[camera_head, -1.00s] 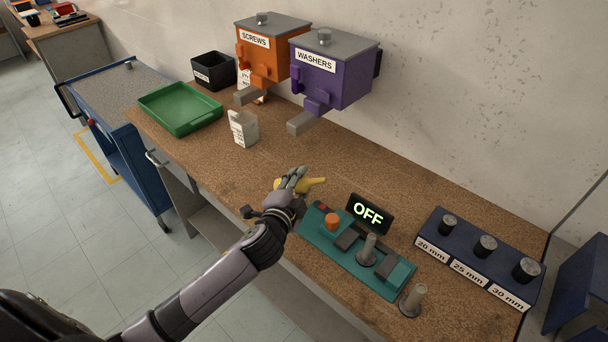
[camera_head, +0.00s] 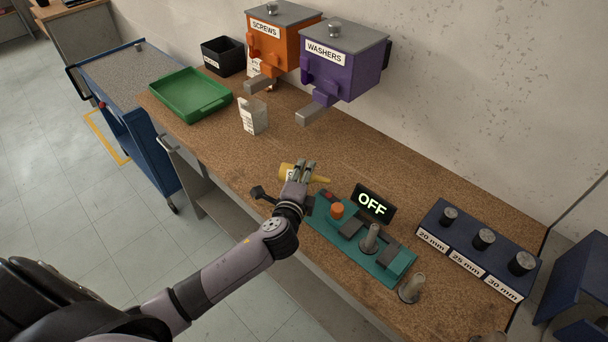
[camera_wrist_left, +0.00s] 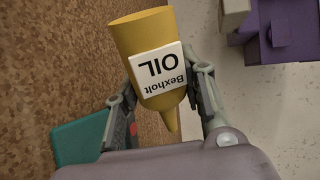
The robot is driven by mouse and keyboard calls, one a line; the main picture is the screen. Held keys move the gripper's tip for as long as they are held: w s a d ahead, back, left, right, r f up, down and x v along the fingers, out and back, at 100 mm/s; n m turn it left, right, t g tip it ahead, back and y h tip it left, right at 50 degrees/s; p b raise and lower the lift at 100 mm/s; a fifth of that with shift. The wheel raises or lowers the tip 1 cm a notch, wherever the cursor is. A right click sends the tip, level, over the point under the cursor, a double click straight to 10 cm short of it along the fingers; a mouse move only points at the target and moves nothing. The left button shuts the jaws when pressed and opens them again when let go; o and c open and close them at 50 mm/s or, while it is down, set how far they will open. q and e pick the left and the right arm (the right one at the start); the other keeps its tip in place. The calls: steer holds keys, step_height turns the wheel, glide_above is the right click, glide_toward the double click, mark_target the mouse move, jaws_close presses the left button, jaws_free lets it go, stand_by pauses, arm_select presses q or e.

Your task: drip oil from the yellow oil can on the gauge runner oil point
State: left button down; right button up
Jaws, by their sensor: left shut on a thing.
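The yellow oil can (camera_head: 287,171) is held in my left gripper (camera_head: 303,171) above the bench, its spout pointing right in the head view. The left wrist view shows the can (camera_wrist_left: 143,35) with its white OIL label upside down, between the two fingers of the gripper (camera_wrist_left: 165,100). The teal gauge base (camera_head: 340,240) lies to the right of and nearer than the gripper, with an orange button, dark blocks and a grey post on it. I cannot tell which spot is the runner oil point.
A lit OFF display (camera_head: 372,204) stands behind the gauge base. Washers (camera_head: 345,65) and screws (camera_head: 280,40) dispensers and a green tray (camera_head: 190,95) are farther back.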

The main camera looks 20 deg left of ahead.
arm_select(q)
steer(key=shift+d+r+m+y+p, duration=0.1)
steer(key=shift+r+m+y+p, duration=0.3)
steer(key=shift+r+m+p, duration=0.55)
steer(key=shift+f+p, duration=0.2)
steer(key=shift+p, duration=0.15)
steer(key=shift+d+r+m+p, duration=0.1)
steer(key=shift+r+m+p, duration=0.2)
steer(key=shift+p, duration=0.3)
steer(key=shift+y, duration=0.3)
stand_by(0.8)
